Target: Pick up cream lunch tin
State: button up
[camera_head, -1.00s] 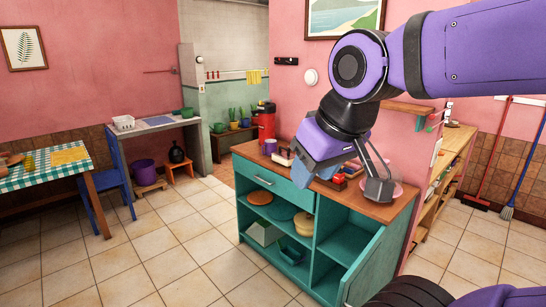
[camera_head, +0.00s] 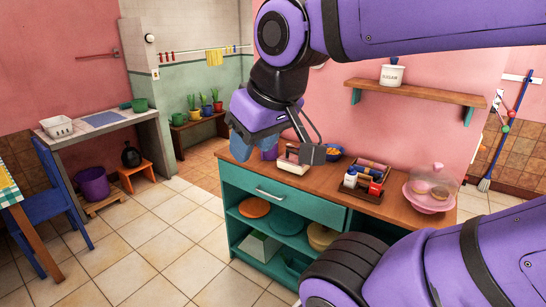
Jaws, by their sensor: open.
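A cream box-shaped thing with a dark handle on top (camera_head: 293,165), perhaps the lunch tin, stands on the wooden counter top near its left end. A round, yellowish-cream vessel (camera_head: 321,237) sits on the open shelf below; I cannot tell for certain which of the two is the tin. My gripper (camera_head: 275,152) is open and hangs from the purple arm in front of the counter's left part. In the picture its dark finger partly covers the cream box; I cannot judge the depth gap. No held thing shows.
The teal cabinet (camera_head: 285,205) also holds an orange round piece (camera_head: 254,208) and teal cookware. On the counter are a bottle rack (camera_head: 362,182) and a pink domed cake stand (camera_head: 430,198). A wall shelf (camera_head: 415,93) hangs above.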

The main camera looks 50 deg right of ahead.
aim_at(288, 162)
jog(key=i+z, duration=0.1)
jog(key=i, duration=0.65)
jog(key=i+j+z, duration=0.1)
jog(key=i, duration=0.6)
jog(key=i+j+z, duration=0.1)
jog(key=z, duration=1.3)
